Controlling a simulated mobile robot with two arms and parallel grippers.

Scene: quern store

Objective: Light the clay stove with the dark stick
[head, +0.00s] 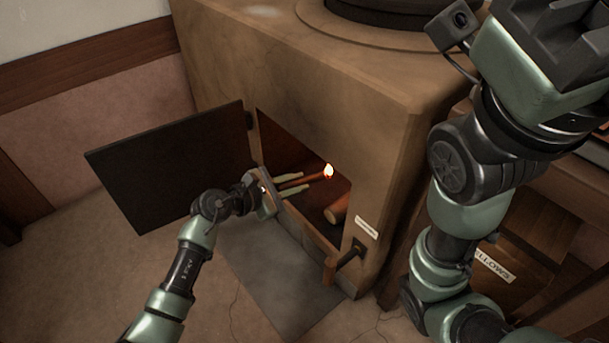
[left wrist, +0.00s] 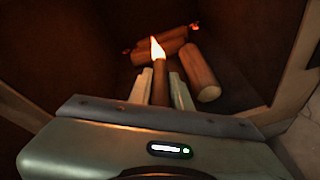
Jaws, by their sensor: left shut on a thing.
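The clay stove (head: 320,90) stands in the middle of the head view with its dark door (head: 180,165) swung open to the left. My left gripper (head: 298,185) reaches into the firebox opening, shut on the dark stick (head: 312,179). The stick's far tip burns with a small flame. In the left wrist view the stick (left wrist: 160,82) lies between the two pale fingers, its flame close to the logs. A log (left wrist: 201,72) lies to the right of the tip, and another log (left wrist: 160,52) lies behind it with glowing red spots. My right gripper is not clearly visible; its arm fills the right side of the head view.
A latch with a wooden handle (head: 331,268) sticks out at the opening's lower right, below a small label (head: 366,228). A grey plate (head: 270,285) lies on the floor before the stove. A wooden box labelled bellows (head: 494,265) is at the right.

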